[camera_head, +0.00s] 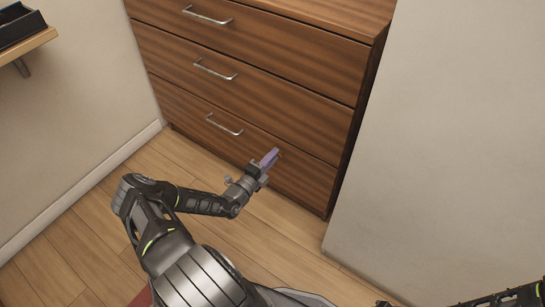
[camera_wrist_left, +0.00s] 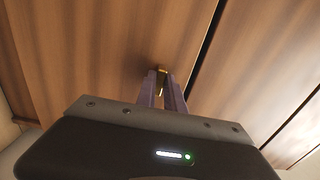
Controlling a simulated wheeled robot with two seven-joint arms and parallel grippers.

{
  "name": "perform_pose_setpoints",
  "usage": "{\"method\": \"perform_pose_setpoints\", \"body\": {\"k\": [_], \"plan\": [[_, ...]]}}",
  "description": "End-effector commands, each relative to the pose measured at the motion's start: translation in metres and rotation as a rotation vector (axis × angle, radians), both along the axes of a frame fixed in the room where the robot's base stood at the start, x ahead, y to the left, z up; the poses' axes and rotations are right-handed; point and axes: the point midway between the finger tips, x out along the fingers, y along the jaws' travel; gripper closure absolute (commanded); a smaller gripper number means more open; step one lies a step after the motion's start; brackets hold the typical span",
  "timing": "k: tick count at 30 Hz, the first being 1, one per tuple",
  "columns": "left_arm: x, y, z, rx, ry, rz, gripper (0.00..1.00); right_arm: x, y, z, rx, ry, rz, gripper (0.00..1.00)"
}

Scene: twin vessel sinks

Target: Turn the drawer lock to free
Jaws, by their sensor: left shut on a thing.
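A wooden drawer unit (camera_head: 255,70) with three stacked drawers and metal bar handles stands against the wall. My left gripper (camera_head: 277,153) is at the front of the bottom drawer (camera_head: 190,108), near its upper edge and right of its handle. In the left wrist view, the purple fingers of my left gripper (camera_wrist_left: 162,85) are shut on a small brass-coloured lock piece (camera_wrist_left: 161,73) at the drawer front. The fingers hide most of the lock, so I cannot tell its turn. The drawers look shut.
A shelf (camera_head: 28,47) with a dark tray (camera_head: 18,24) is on the left wall. A pale wall (camera_head: 455,150) stands right of the drawers. Wooden floor (camera_head: 90,235) lies clear in front. Part of my right arm (camera_head: 510,296) shows at the lower right; its fingertips are not clear.

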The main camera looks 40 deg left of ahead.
Motion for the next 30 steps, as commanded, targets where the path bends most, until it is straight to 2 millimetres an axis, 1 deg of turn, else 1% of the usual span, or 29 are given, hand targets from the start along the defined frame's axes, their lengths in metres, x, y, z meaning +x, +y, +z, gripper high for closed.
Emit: {"method": "perform_pose_setpoints", "body": {"k": [10, 11, 18, 19, 26, 30], "plan": [[0.0002, 0.0011, 0.0001, -0.006, 0.0, 0.002, 1.0, 0.0, 0.0, -0.0001, 0.0, 0.0, 0.0, 0.64], [0.0002, 0.0011, 0.0001, -0.006, 0.0, 0.002, 0.87, 0.0, 0.0, -0.0001, 0.0, 0.0, 0.0, 0.64], [0.0001, 0.0007, 0.0001, -0.004, 0.0, 0.002, 0.67, -0.0001, 0.0001, -0.0001, 0.0, 0.0, 0.0, 0.64], [0.0001, 0.0006, 0.0, -0.004, 0.0, 0.001, 0.65, -0.0001, 0.0001, -0.0001, 0.0, 0.0, 0.0, 0.64], [-0.0004, 0.0004, 0.0001, -0.004, 0.0, 0.001, 0.65, -0.0001, 0.0002, 0.0002, 0.0, 0.0, 0.0, 0.64], [-0.0074, 0.0006, 0.0006, -0.003, 0.001, 0.001, 0.65, -0.0006, 0.0006, 0.0028, 0.001, 0.0, 0.001, 0.64]]}}
